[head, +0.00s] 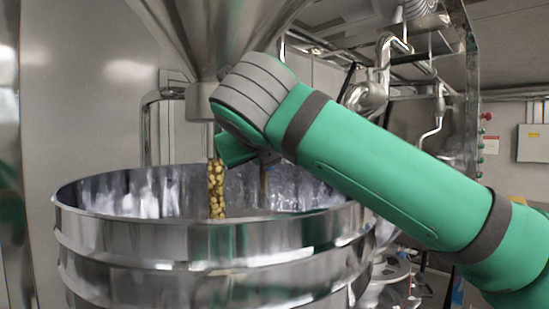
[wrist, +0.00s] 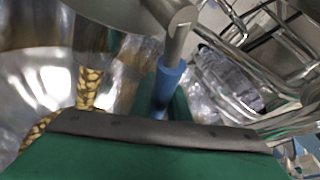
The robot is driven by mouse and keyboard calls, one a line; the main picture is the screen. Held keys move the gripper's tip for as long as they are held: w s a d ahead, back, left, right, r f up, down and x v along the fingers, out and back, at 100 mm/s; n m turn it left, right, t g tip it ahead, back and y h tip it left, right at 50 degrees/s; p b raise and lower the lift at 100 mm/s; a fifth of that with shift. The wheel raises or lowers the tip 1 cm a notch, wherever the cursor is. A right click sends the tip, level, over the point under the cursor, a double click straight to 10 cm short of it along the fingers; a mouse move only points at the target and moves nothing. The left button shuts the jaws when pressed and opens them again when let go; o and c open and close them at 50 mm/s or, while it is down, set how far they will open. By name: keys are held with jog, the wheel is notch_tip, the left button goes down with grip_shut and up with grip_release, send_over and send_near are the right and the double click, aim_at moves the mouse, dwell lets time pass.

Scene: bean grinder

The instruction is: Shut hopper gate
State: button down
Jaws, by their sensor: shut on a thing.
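The steel hopper (head: 205,45) hangs over a large round steel vessel (head: 200,245). A narrow stream of pale beans (head: 216,190) runs down from its outlet into the vessel, so the gate is letting beans through. The stream also shows at the left of the wrist view (wrist: 90,88). The gate handle, a steel rod with a blue grip (wrist: 168,82), stands in the middle of the wrist view. My gripper (wrist: 166,108) is shut on the blue grip. In the head view my green arm hides most of the handle and the gate itself.
The vessel's rim (head: 130,217) lies just below my arm. Steel pipes and valves (head: 375,90) stand behind on the right, close to the arm. A plain wall panel is at the left.

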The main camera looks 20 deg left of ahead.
jog(key=c, duration=1.7)
grip_release()
jog(key=shift+s, duration=0.1)
jog(key=v, duration=1)
jog(key=shift+s+d+r, duration=0.1)
jog(key=shift+s+r, duration=0.05)
jog(key=shift+s, duration=0.15)
